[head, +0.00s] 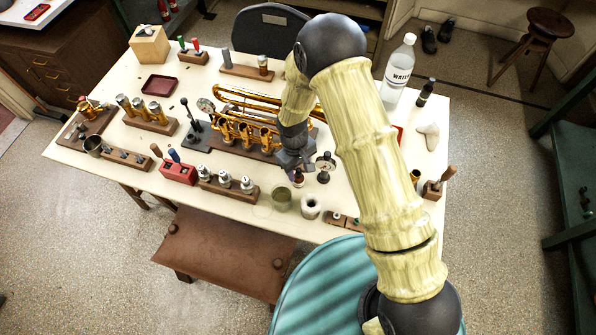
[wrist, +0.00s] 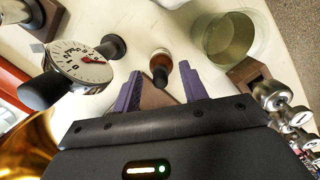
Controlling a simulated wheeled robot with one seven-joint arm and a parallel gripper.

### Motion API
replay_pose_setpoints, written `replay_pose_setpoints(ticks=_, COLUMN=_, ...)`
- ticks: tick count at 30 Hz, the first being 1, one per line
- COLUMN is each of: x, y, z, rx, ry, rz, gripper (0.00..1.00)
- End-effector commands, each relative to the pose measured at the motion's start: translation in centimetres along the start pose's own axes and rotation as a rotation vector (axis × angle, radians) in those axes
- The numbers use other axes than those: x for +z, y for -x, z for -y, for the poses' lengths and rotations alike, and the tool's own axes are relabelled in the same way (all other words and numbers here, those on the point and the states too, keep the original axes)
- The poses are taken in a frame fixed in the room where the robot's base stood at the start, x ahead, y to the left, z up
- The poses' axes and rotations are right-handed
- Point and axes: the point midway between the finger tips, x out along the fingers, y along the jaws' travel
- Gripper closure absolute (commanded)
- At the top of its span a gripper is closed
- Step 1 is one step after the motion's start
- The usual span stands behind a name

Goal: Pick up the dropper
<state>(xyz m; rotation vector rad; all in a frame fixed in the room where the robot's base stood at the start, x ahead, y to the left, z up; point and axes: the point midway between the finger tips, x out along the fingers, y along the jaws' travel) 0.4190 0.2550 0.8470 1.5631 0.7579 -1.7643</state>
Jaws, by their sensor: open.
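The dropper appears to be the small brown-red bottle with a dark rubber top (wrist: 160,62); it stands on the table in the wrist view. In the head view it shows as a small dark red shape (head: 299,179) just below my gripper (head: 294,163). In the wrist view my gripper (wrist: 159,84) is open, its two purple fingers pointing toward the dropper. The dropper lies in line with the gap between the fingertips, slightly beyond them. Nothing is held. I cannot tell the exact height of the fingers above it.
A dial gauge (wrist: 84,70) stands close left of the fingers in the wrist view. A glass jar (wrist: 232,42) stands right of the dropper. The brass horn (head: 240,130) lies on its stand nearby.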

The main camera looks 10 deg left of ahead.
Motion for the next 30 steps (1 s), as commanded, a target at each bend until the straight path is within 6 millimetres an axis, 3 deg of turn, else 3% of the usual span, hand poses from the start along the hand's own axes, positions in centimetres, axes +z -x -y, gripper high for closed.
replay_pose_setpoints(ticks=3, x=0.0, y=0.0, z=0.0, rx=0.0, ry=0.0, rz=0.0, gripper=0.57)
replay_pose_setpoints(ticks=10, x=0.0, y=0.0, z=0.0, rx=0.0, ry=0.0, rz=0.0, gripper=1.0)
replay_pose_setpoints(ticks=23, x=0.0, y=0.3, z=0.0, rx=0.0, ry=0.0, rz=-0.001, gripper=1.0)
replay_pose_setpoints(ticks=30, x=0.3, y=2.8, z=0.0, rx=0.001, ry=0.0, rz=-0.004, gripper=1.0)
